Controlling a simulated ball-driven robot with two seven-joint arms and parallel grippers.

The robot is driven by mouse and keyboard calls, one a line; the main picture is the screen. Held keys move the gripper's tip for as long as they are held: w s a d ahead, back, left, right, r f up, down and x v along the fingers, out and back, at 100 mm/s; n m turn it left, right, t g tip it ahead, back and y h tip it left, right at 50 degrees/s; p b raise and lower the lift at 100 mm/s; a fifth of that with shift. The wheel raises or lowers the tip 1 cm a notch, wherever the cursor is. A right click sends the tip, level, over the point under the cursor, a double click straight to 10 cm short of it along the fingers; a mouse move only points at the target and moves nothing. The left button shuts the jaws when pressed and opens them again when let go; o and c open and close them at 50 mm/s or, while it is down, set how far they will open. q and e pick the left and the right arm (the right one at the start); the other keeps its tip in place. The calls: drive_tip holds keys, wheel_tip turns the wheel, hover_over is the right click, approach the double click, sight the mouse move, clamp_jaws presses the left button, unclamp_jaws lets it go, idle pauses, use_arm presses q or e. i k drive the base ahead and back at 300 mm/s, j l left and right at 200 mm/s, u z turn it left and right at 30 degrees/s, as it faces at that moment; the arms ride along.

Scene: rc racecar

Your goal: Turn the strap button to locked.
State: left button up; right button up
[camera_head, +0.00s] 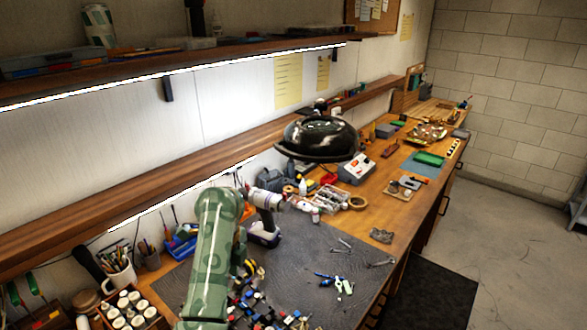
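My green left arm (212,255) comes up from the bottom edge, left of centre, over the grey work mat. I cannot make out its fingers or whether they are open or shut. My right gripper is not in view. Right of and partly behind the arm, a cluster of small black, blue, white and red parts (262,312) lies on the mat at the bottom edge. I cannot tell whether these belong to the racecar. I cannot make out the strap button.
A dark domed object (318,138) stands out above the bench. A mug of tools (118,275) and a crate of jars (132,310) are at left. The mat's middle is mostly clear.

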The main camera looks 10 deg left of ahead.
sight(244, 306)
drive_tip(key=k+l, duration=0.3)
drive_tip(key=k, duration=0.15)
drive_tip(key=k+l, duration=0.3)
drive_tip(key=k, duration=0.15)
drive_tip(key=k+l, duration=0.35)
drive_tip(key=k, duration=0.1)
